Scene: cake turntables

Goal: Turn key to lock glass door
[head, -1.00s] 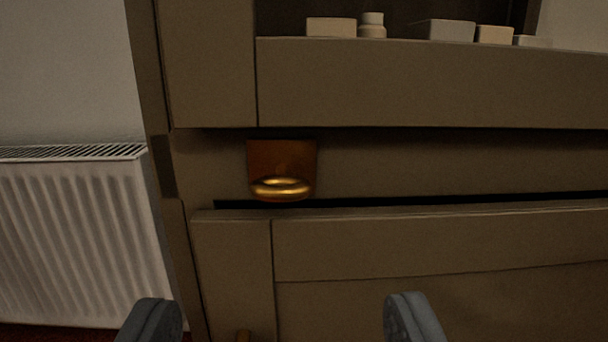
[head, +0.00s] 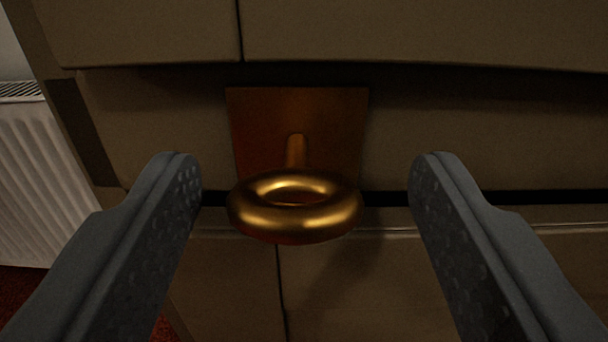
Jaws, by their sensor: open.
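The key (head: 295,222) is a gold ring-shaped bow on a short shaft, standing out from a copper-coloured square plate (head: 262,130) on the cabinet front. The ring lies flat, roughly horizontal. My gripper (head: 308,178) is open, with one grey finger on each side of the key. The left finger is close to the ring and the right finger is farther off; a gap shows on both sides. The door's glass is not in view now.
The cabinet's lower part (head: 350,290) lies below a dark horizontal gap. A white ribbed radiator (head: 38,185) stands at the left beside the cabinet, over a dark red floor (head: 22,290).

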